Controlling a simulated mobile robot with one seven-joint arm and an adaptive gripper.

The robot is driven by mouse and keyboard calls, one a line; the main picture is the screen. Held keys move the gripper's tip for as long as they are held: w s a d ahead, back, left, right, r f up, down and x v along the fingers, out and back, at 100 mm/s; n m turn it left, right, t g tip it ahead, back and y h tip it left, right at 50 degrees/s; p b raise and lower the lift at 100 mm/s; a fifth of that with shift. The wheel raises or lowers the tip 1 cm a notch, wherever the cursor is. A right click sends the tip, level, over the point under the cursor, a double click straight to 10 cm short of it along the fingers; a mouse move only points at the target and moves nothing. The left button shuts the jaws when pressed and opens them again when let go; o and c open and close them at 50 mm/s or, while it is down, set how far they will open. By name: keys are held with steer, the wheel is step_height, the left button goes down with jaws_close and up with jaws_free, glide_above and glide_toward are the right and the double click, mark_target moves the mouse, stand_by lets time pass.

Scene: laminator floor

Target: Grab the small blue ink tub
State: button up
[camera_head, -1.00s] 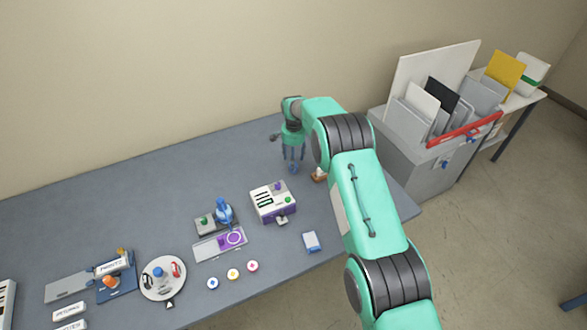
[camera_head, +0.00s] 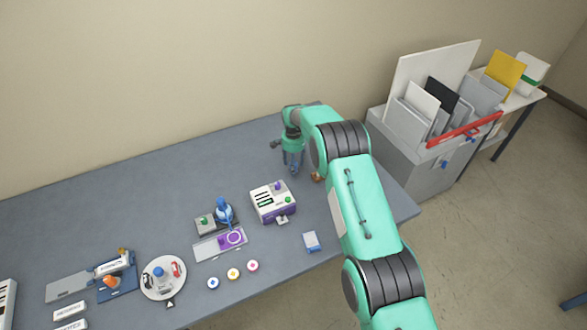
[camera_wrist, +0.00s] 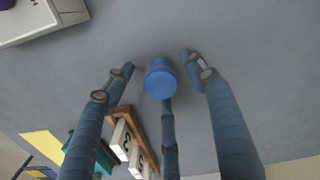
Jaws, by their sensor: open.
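The small blue ink tub (camera_wrist: 161,80) stands on the grey table, seen from above in the wrist view. My gripper (camera_wrist: 158,78) is open above the table, with its blue-grey fingers spread around the tub. One finger is at the left, one at the right, and a third below it in the picture. I cannot tell whether any finger touches the tub. In the head view my gripper (camera_head: 293,168) points down at the back right part of the table, and a small bit of the blue tub (camera_head: 294,170) shows among the fingertips.
A wooden rack with white tiles (camera_wrist: 127,143) lies close beside the fingers. A white and purple box (camera_head: 272,203) stands to the left in the head view. Several tools and tubs fill the table's left front. The table's back left (camera_head: 140,190) is clear.

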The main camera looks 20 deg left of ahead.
steer(key=c, duration=1.3)
steer(key=shift+o, duration=0.2)
steer(key=shift+r, duration=0.1)
steer(key=shift+r, duration=1.55)
steer(key=shift+s+r, duration=0.15)
steer(key=shift+r, duration=0.05)
steer(key=s+d, duration=0.2)
steer(key=s, duration=0.2)
steer(key=s+d+r, duration=0.1)
steer(key=s+d, duration=0.2)
steer(key=s, duration=0.2)
steer(key=s+d+b, duration=0.1)
steer(key=s+d, duration=0.2)
steer(key=s, duration=0.1)
steer(key=shift+s+r, duration=0.2)
